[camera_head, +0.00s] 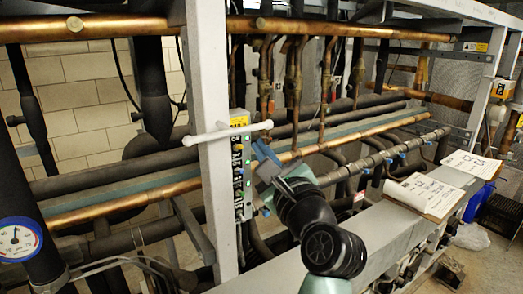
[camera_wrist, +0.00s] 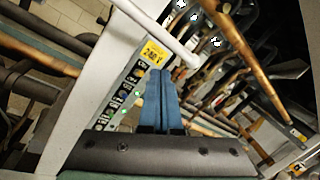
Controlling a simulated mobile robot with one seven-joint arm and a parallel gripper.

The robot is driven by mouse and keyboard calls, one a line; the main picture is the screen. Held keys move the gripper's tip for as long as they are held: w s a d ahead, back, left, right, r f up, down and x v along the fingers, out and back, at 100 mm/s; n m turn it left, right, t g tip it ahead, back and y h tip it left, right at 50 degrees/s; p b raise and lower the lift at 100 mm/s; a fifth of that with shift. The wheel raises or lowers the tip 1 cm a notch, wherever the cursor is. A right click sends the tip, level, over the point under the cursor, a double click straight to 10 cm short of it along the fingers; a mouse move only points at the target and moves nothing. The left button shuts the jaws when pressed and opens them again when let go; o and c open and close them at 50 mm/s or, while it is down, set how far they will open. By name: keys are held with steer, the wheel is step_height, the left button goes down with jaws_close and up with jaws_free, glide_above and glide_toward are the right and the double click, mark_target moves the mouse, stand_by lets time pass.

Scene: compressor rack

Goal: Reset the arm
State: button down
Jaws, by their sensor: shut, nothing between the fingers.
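My arm reaches up from the bottom of the head view, and my gripper (camera_head: 259,150) is beside the grey upright post. In the wrist view the blue fingers of my gripper (camera_wrist: 160,75) lie side by side, shut and empty. The fingertips are close to a switch panel (camera_head: 240,180) with a yellow label and small green lights, fixed on the post. The panel also shows in the wrist view (camera_wrist: 122,95), just left of the fingers. I cannot tell whether the fingertips touch anything.
A white bar (camera_head: 227,133) sticks out across the grey post (camera_head: 212,100), just above my fingers. Copper pipes (camera_head: 350,29) and dark insulated pipes fill the rack behind. A round gauge (camera_head: 18,239) is at the lower left. Open papers (camera_head: 425,194) lie on the grey ledge at right.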

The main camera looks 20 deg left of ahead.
steer(key=s+d+r+n+t+h+b, duration=0.4)
steer(key=s+d+n+t+h+b, duration=0.2)
steer(key=s+d+n, duration=0.2)
steer(key=s+d+r+n+t+h+b, duration=0.5)
steer(key=s+d+n+t+h+b, duration=0.1)
steer(key=s+n, duration=0.7)
steer(key=d+b, duration=0.1)
steer(key=d, duration=0.1)
steer(key=shift+s+d+t+h, duration=0.15)
steer(key=shift+d+t+h, duration=0.15)
steer(key=shift+d+h, duration=0.1)
steer(key=shift+a+r, duration=0.1)
